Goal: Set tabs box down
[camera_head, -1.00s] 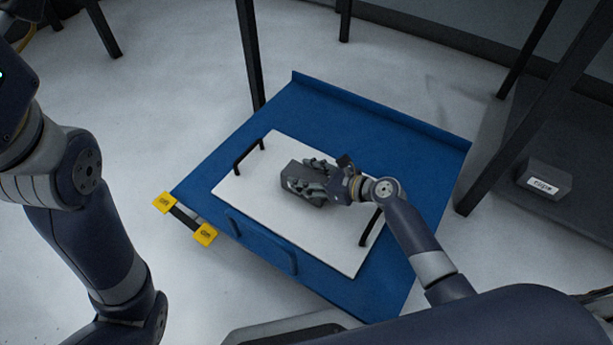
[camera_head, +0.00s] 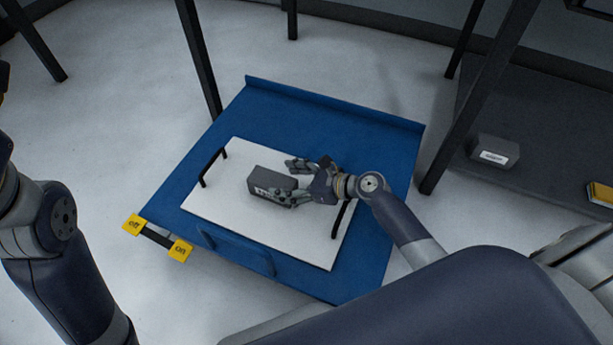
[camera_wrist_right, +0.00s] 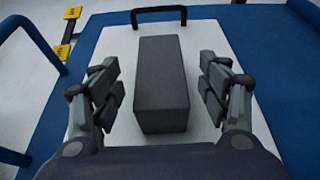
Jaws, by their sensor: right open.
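The tabs box (camera_head: 268,183) is a dark grey block with a small label on its side. It rests on a white board (camera_head: 222,218) with black handles, on a blue cart (camera_head: 330,128). My right gripper (camera_head: 291,182) is open at the box's right end, its fingers apart. In the right wrist view the box (camera_wrist_right: 161,85) lies between the open fingers of the right gripper (camera_wrist_right: 161,90), with a gap on both sides. My left arm shows at the left edge of the head view, but its gripper is out of frame.
A blue handle (camera_head: 237,254) runs along the cart's near side. Yellow "off" (camera_head: 134,224) and "on" (camera_head: 180,250) tags sit at its left corner. A dark shelf at right holds another labelled grey box (camera_head: 495,152) and a yellow-topped item (camera_head: 600,194). Dark posts stand around the cart.

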